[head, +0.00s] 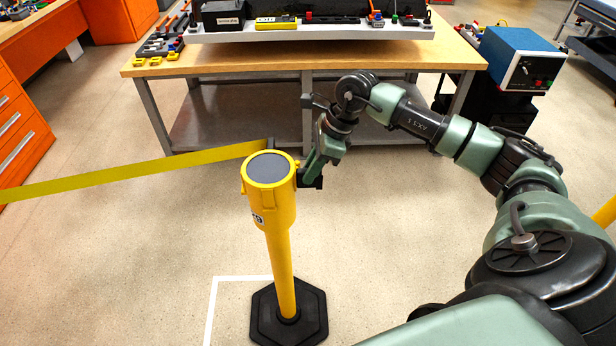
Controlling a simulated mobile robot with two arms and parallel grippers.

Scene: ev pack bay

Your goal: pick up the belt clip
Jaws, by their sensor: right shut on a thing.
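A yellow belt (140,172) comes in from the left edge and runs taut to behind the top of a yellow post (281,265). A small dark piece at the belt's end, which looks like the belt clip (271,143), shows just above the back rim of the post head; the rest is hidden. My left gripper is not in view.
The post stands upright on a black base (289,315) by a white floor line (211,305). A workbench (215,67) with a battery tray and tools stands behind. Open floor lies left of the post.

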